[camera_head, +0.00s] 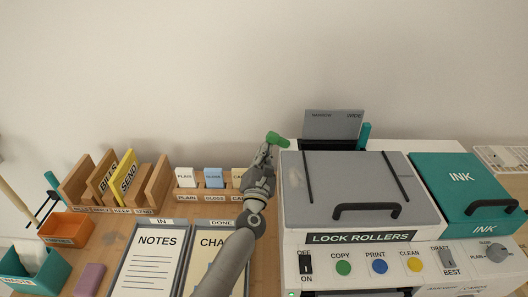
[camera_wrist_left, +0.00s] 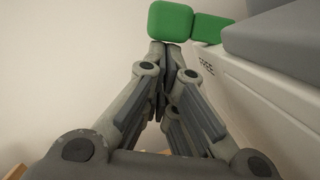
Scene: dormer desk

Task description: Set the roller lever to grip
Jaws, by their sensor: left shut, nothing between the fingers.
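A green lever (camera_head: 278,139) sticks out at the back left corner of the grey-and-white printer (camera_head: 290,215). The label LOCK ROLLERS (camera_head: 360,237) is on the printer's front; I see no grip marking. My left gripper (camera_head: 267,150) is shut and empty, its tips right at the lever. In the left wrist view the closed fingertips (camera_wrist_left: 172,48) meet just below the lever's green end block (camera_wrist_left: 170,20); I cannot tell whether they touch. A second green piece (camera_wrist_left: 208,28) runs from the block toward the printer. My right gripper is not in view.
The printer's grey lid with a black handle (camera_head: 368,210) is down. A paper feed (camera_head: 333,124) stands behind it, a teal INK box (camera_head: 465,185) at right. Wooden sorters, card slots and the NOTES tray (camera_head: 152,255) fill the left. The wall behind is bare.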

